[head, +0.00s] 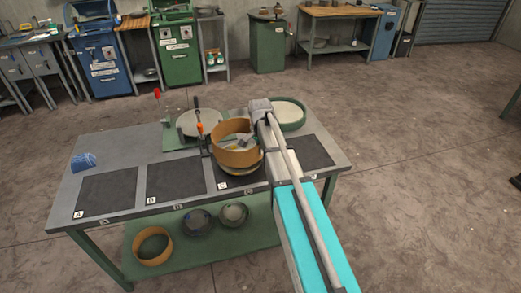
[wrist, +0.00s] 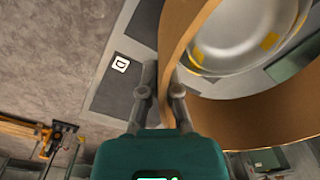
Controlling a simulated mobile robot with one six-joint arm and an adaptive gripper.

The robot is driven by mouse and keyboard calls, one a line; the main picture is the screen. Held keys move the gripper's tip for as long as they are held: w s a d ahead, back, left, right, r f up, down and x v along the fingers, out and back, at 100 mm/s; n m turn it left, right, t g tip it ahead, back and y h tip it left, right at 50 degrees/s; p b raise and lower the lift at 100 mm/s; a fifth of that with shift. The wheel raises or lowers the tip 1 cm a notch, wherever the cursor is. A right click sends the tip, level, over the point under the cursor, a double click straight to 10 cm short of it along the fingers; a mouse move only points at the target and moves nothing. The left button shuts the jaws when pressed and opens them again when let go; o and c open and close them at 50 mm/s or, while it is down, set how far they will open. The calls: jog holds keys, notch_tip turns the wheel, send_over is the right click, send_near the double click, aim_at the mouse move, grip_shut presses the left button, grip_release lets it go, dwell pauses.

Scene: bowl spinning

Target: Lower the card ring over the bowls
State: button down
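The card ring (head: 233,157) is a wide tan band in the head view, above the mat marked C (head: 226,184). My gripper (wrist: 161,88) is shut on the wall of the card ring (wrist: 235,112), one finger on each side in the wrist view. A shiny bowl with yellow patches (wrist: 238,30) shows through the ring's opening in the wrist view. In the head view the rim of a bowl (head: 240,171) shows below the ring. The number of bowls there is hidden by the ring, and I cannot tell whether the ring's lower edge surrounds their rim.
Mats A (head: 107,192) and B (head: 176,178) are bare. A blue cloth-like item (head: 83,161) lies at the table's left. A grey disc (head: 199,123), upright tools and a green-rimmed round tray (head: 290,113) stand behind. The shelf holds another ring (head: 153,261) and two bowls (head: 198,222).

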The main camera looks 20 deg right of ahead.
jog(key=shift+f+b, duration=4)
jog(key=shift+f, duration=0.25)
jog(key=c, duration=0.7)
grip_release()
